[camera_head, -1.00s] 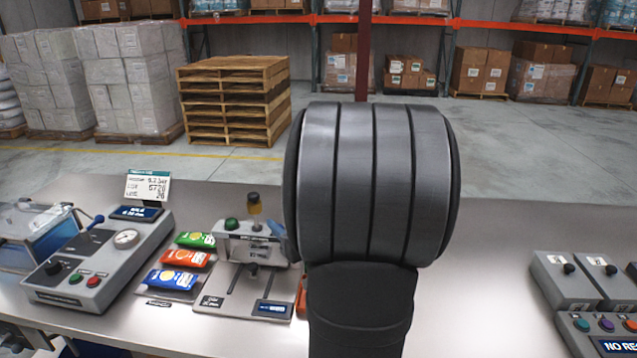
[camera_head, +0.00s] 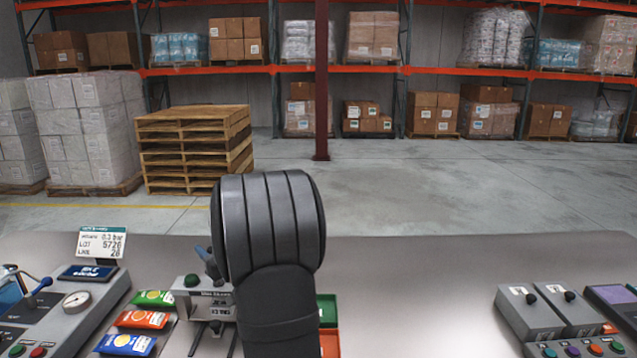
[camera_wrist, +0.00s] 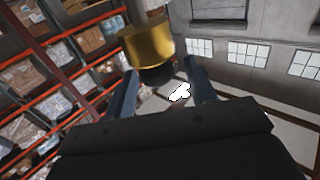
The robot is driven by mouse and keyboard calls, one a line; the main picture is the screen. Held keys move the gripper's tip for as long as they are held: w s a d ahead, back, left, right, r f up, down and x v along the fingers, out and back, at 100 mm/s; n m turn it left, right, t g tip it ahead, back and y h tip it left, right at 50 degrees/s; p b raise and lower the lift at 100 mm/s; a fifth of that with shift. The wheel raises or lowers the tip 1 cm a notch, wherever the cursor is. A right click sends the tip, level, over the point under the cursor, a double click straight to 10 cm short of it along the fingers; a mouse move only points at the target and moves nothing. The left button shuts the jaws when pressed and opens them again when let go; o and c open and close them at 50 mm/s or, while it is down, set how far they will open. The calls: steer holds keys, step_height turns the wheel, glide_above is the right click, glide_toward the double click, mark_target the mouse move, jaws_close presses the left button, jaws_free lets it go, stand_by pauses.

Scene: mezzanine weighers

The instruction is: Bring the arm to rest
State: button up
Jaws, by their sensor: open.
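My gripper (camera_wrist: 160,75) shows in the wrist view with two blue fingers standing apart. A gold cylinder with a dark end (camera_wrist: 148,48) appears at the far end of the gap between them; I cannot tell how near it is or whether it touches a finger. In the head view my dark grey, ribbed arm link fills the middle and hides most of the gripper. A small blue part, perhaps a finger, shows at its left edge. The wrist view is tilted and looks across shelving and windows.
A grey press (camera_head: 191,293) stands just left of my arm, beside green, orange and blue packets (camera_head: 142,319). A gauge box (camera_head: 65,310) is at far left, switch boxes (camera_head: 550,308) at right. Green and orange bins (camera_head: 327,312) sit partly behind my arm. The bench (camera_head: 420,290) right of centre is clear.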

steer(key=shift+w+a, duration=0.15)
steer(key=v, duration=1.7)
steer(key=x, duration=1.1)
steer(key=f+x, duration=0.1)
steer(key=x, duration=0.5)
steer(key=shift+w+a, duration=0.1)
steer(key=shift+f, duration=0.9)
steer(key=v, duration=1.8)
steer(key=d+r+m+t+h, duration=0.2)
steer(key=d+r+h, duration=0.5)
steer(key=d, duration=0.7)
steer(key=d+r+m+t+h, duration=0.3)
steer(key=d+r+m+h, duration=0.2)
steer(key=d+r+h, duration=0.3)
steer(key=shift+s+d+r+m, duration=0.3)
steer(key=shift+d+r, duration=1.9)
steer(key=shift+d, duration=0.8)
